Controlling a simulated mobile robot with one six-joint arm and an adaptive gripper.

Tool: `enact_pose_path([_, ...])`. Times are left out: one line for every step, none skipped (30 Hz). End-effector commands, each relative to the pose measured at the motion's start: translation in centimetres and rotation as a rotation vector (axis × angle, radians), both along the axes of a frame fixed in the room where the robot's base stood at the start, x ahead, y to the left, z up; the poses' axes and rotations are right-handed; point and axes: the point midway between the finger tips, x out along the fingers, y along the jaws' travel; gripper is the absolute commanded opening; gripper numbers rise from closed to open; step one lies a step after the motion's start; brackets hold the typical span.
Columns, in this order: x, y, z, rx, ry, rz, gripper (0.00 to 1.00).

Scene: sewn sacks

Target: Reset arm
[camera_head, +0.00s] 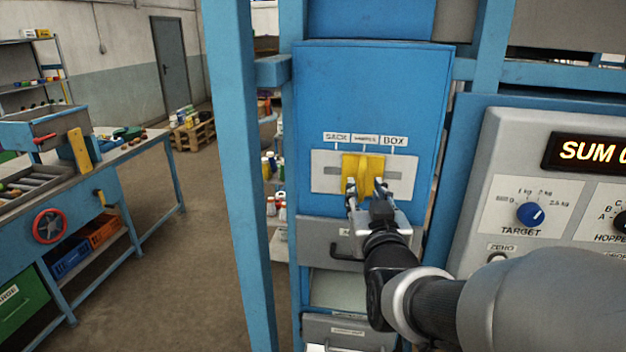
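My gripper (366,187) is in front of the blue cabinet (370,85), with its two fingers pointing at a yellow slider handle (363,163). The fingers stand apart with a gap between them and overlap the lower part of the handle in the picture. Whether they touch it cannot be made out. The handle sits on a pale slotted plate (325,172), below the middle one of three labels; the left one reads SACK and the right one BOX. My arm reaches in from the lower right and hides part of the cabinet's lower front.
A blue upright post (242,180) stands left of the cabinet. A grey control panel (550,200) with a blue TARGET knob (530,213) is at the right. A dark handle (345,252) juts out below the plate. A workbench (130,150) stands at far left, with open floor between.

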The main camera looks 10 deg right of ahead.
Motion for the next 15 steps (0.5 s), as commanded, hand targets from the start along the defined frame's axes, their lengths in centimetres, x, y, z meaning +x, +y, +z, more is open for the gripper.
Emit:
enact_pose_path([-0.8, 0.1, 0.1, 0.000, -0.002, 0.001, 0.33])
enact_pose_path([-1.2, 0.2, 0.1, 0.000, -0.002, 0.001, 0.33])
enact_pose_path([-1.7, 0.2, 0.0, 0.000, 0.000, 0.001, 0.33])
enact_pose_path([-2.0, 0.3, 0.1, 0.000, -0.001, 0.001, 0.33])
enact_pose_path([-2.2, 0.3, 0.0, 0.001, -0.001, 0.000, 0.33])
enact_pose_path([-2.4, 0.3, 0.0, 0.000, 0.000, 0.000, 0.33])
enact_pose_path([-2.5, 0.3, 0.0, 0.000, 0.001, 0.000, 0.33])
enact_pose_path([-2.6, 0.3, 0.0, 0.000, 0.001, 0.000, 0.33])
enact_pose_path([-2.7, 0.3, 0.0, 0.000, 0.001, 0.000, 0.33])
enact_pose_path([-2.7, 0.3, 0.0, 0.000, 0.001, 0.000, 0.33])
enact_pose_path([-2.7, 0.3, 0.0, 0.000, 0.001, 0.000, 0.33])
enact_pose_path([-2.7, 0.3, 0.0, 0.000, 0.001, 0.000, 0.33])
enact_pose_path([-2.7, 0.3, 0.0, 0.000, 0.001, 0.000, 0.33])
enact_pose_path([-2.7, 0.3, 0.0, 0.000, 0.001, 0.000, 0.33])
enact_pose_path([-2.7, 0.3, 0.0, 0.000, 0.001, 0.000, 0.33])
